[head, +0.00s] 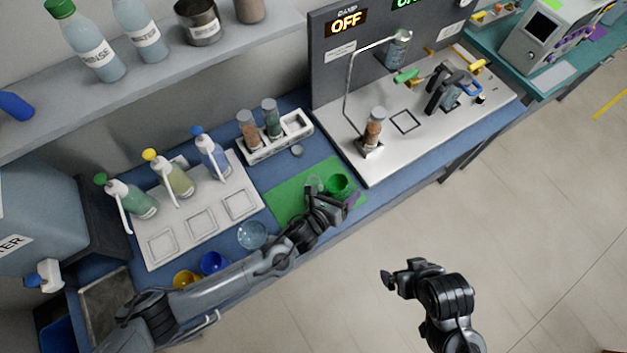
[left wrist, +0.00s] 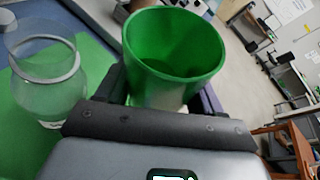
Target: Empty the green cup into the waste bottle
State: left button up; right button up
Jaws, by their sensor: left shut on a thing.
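The green cup (head: 337,184) is in my left gripper (head: 338,202), over the right end of the green mat (head: 288,203). In the left wrist view the green cup (left wrist: 172,45) sits between the fingers of the left gripper (left wrist: 165,98), its open rim facing the camera. I cannot tell whether anything is inside it. My right gripper (head: 388,280) hangs over the floor, away from the bench; its finger opening is unclear. Bottles with white labels stand on the shelf, including a green-capped one (head: 88,48); I cannot tell for certain which is the waste bottle.
A clear glass vessel (left wrist: 45,85) stands beside the green cup. Squeeze bottles (head: 172,178) stand on a white tray (head: 160,246). A clear dish (head: 252,235), a blue cup (head: 213,262) and a yellow cup (head: 185,279) lie near my left arm. A vial rack (head: 298,125) stands behind.

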aim_at(345, 179)
pick_arm(q)
jog(key=shift+w+a+r+n+h+p, duration=0.1)
jog(key=shift+a+r+n+h+p, duration=0.15)
jog(key=shift+r, duration=0.35)
jog(key=shift+w+a+r+n+h, duration=0.15)
jog(key=shift+r+n, duration=0.2)
jog(key=shift+r, duration=0.3)
jog(key=shift+w+a+r+n+h+p, duration=0.1)
jog(key=shift+a+r+n+h+p, duration=0.15)
jog(key=shift+r, duration=0.35)
jog(key=shift+w+a+n+h+b, duration=0.1)
jog(key=shift+n+h+b, duration=0.15)
jog(key=shift+n+b, duration=0.4)
jog(key=shift+r, duration=0.1)
jog(key=shift+n+h+b, duration=0.3)
jog(key=shift+b, duration=0.05)
